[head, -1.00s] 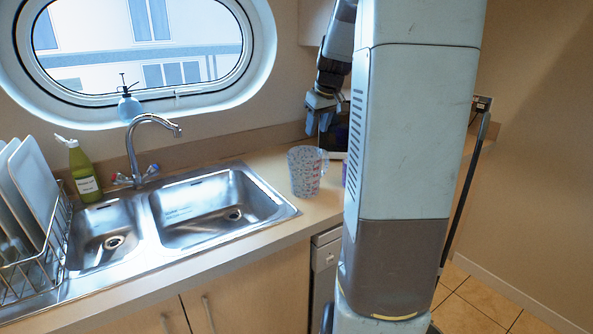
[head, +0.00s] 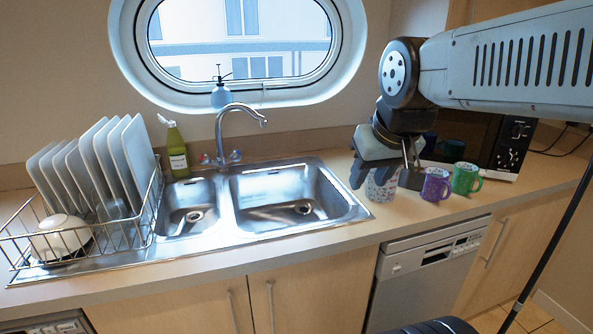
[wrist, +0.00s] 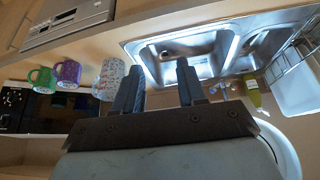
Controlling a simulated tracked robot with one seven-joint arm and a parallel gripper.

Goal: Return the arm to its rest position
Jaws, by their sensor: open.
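My gripper (head: 368,180) hangs at the end of my arm above the counter, right of the sink. Its two fingers are apart with nothing between them, as the wrist view (wrist: 157,68) also shows. A speckled mug (head: 381,191) stands upright on the counter behind and below the fingers, partly hidden by them. In the wrist view this mug (wrist: 108,82) is just left of the left finger. I cannot tell from these views whether a finger touches it. My arm reaches in from the upper right in the head view.
A purple mug (head: 435,185) and a green mug (head: 465,178) stand right of the speckled one, before a microwave (head: 512,150). The steel sink (head: 290,205) has a tap (head: 222,140). A green bottle (head: 176,152) and a plate rack (head: 140,232) are left. The counter front is clear.

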